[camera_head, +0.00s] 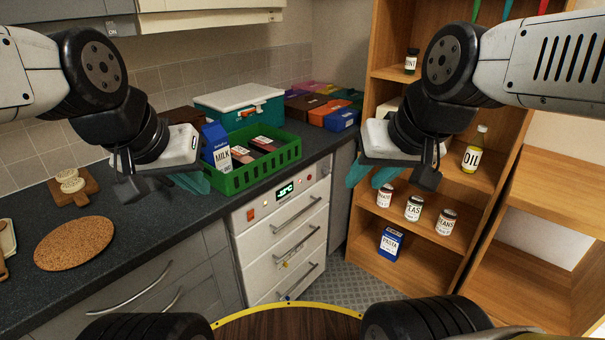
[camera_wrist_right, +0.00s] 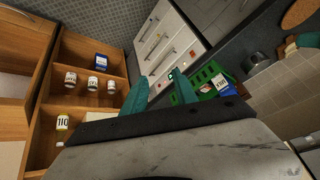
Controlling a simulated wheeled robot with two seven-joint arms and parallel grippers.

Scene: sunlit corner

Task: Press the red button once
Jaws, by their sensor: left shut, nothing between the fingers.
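The red button (camera_head: 250,214) is a small square orange-red button at the left end of the white drawer unit's front panel (camera_head: 240,226), left of a lit green display (camera_head: 285,189). My left gripper (camera_head: 192,182) is shut and empty, above the counter, left of the button and apart from it in the picture. My right gripper (camera_head: 368,176) is well to the right of the panel, in front of the shelf. Its teal fingers stand apart in the right wrist view (camera_wrist_right: 160,76), with nothing between them.
A green crate (camera_head: 238,182) with a milk carton (camera_head: 215,147) stands on the counter above the panel. A cork mat (camera_head: 75,243) lies on the left. A wooden shelf (camera_head: 358,235) with cans and an oil bottle (camera_head: 473,152) is on the right. The space before the panel looks clear.

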